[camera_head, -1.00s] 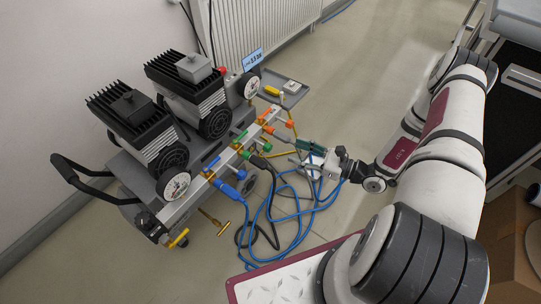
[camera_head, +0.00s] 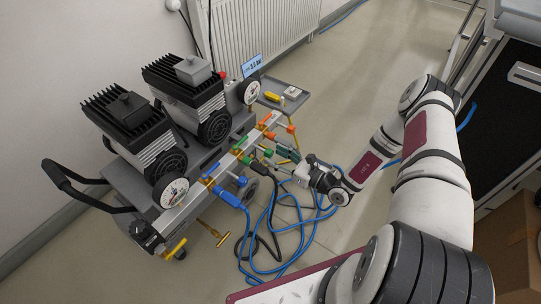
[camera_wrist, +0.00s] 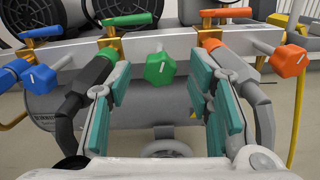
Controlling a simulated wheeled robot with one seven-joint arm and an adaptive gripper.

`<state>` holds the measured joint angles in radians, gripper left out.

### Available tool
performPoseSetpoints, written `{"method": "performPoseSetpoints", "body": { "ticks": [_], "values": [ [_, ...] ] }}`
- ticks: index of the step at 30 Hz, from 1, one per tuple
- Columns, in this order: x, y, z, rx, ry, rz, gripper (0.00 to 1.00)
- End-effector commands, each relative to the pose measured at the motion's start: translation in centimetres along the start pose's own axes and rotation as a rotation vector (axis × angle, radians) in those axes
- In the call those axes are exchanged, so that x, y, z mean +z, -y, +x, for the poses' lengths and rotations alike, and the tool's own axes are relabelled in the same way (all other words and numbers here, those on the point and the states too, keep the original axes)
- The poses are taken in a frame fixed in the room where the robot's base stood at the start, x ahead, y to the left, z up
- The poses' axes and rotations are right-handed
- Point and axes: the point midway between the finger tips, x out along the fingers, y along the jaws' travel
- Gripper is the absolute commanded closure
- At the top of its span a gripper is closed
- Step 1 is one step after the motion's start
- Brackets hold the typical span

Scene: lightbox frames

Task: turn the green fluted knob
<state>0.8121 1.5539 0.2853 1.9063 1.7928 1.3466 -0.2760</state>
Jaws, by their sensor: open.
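The green fluted knob (camera_wrist: 160,70) has a white mark on its face and sits on a short stem on the manifold's front. It faces me in the middle of the wrist view, and shows as a small green spot in the head view (camera_head: 268,152). My gripper (camera_wrist: 161,88) is open, with one teal-padded finger to the left of the knob and one to the right. Gaps show on both sides, so neither finger appears to touch it. In the head view my gripper (camera_head: 283,151) is just right of the knob. How deep the knob sits between the fingers is unclear.
A blue knob (camera_wrist: 39,78) and an orange knob (camera_wrist: 288,60) flank the green one. A hose plug with a green collar (camera_wrist: 107,54) is close left of it; a grey plug (camera_wrist: 236,72) is close right. Blue hoses (camera_head: 290,215) loop on the floor.

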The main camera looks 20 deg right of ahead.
Motion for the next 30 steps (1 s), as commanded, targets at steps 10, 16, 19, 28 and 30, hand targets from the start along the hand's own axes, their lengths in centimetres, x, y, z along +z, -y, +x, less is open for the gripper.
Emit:
{"method": "performPoseSetpoints", "body": {
  "ticks": [10,16,19,28,30],
  "values": [
    [0.0,0.0,2.8,0.0,0.0,-0.001,0.53],
    [0.0,0.0,2.9,0.0,0.0,-0.001,0.53],
    [0.0,0.0,2.8,0.0,0.0,0.0,0.65],
    [0.0,0.0,2.8,0.0,0.0,0.0,1.0],
    [0.0,0.0,2.8,0.0,0.0,0.004,1.0]
  ]
}}
